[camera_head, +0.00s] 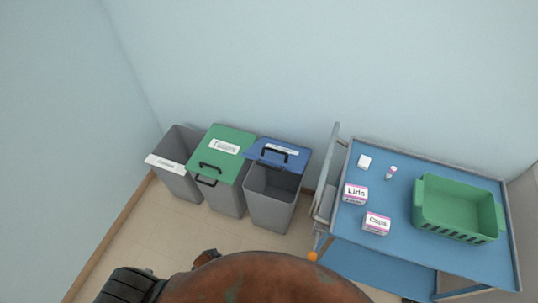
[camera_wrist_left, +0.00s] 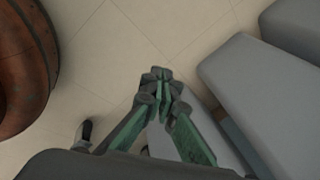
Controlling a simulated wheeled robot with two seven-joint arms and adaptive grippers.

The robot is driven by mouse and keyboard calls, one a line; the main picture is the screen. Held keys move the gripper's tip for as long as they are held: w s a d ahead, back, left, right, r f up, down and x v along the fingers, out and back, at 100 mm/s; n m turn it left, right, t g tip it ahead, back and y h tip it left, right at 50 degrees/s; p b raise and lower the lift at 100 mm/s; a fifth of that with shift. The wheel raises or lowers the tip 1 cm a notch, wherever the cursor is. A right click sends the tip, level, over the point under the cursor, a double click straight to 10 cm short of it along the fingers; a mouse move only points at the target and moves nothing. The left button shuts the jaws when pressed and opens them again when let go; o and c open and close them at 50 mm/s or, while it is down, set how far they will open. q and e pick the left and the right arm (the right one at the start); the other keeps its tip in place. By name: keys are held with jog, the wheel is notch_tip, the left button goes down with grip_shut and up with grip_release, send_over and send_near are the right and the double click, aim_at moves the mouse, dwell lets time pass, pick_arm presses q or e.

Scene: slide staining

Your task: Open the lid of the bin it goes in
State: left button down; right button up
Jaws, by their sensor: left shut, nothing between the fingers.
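Three grey bins stand in a row against the wall in the head view. The left bin (camera_head: 182,183) is open at the top, with a white label on its front rim and no lid seen. The middle bin has a green lid (camera_head: 233,145) lying over its top, with a white label and dark handles. The right bin (camera_head: 268,210) shows its dark inside; its blue lid (camera_head: 295,159), with a dark handle, sits at the back of the opening. My left gripper (camera_wrist_left: 162,84) is shut and empty in the wrist view, above the floor beside grey bin sides (camera_wrist_left: 260,90). My right gripper is out of view.
A blue-topped cart (camera_head: 405,185) stands right of the bins. It carries a green basket (camera_head: 460,231), a box labelled Lids (camera_head: 355,194), a box labelled Caps (camera_head: 376,223) and two small items. Bare floor (camera_head: 130,230) lies in front of the bins.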

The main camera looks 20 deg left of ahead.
pick_arm(q)
jog(key=w+d+r+m+t+p, duration=0.25)
jog(key=w+r+m, duration=0.45)
jog(key=w+r, duration=0.95)
jog(key=m+t+h+p, duration=0.1)
jog(key=m+t+p, duration=0.35)
jog(key=m, duration=1.25)
send_near(273, 160)
jog(key=r, duration=0.2)
jog(key=shift+s+a+f+m+t, duration=0.1)
jog(key=shift+a+f+m+t, duration=0.05)
jog(key=shift+f+m+t, duration=0.2)
jog(key=b+x, duration=0.2)
jog(key=x, duration=0.6)
jog(key=shift+s, duration=0.1)
jog(key=shift+x, duration=0.8)
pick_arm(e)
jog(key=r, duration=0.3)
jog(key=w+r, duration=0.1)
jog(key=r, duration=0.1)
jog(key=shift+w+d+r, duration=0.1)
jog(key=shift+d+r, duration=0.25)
pick_arm(q)
jog(key=shift+r, duration=0.1)
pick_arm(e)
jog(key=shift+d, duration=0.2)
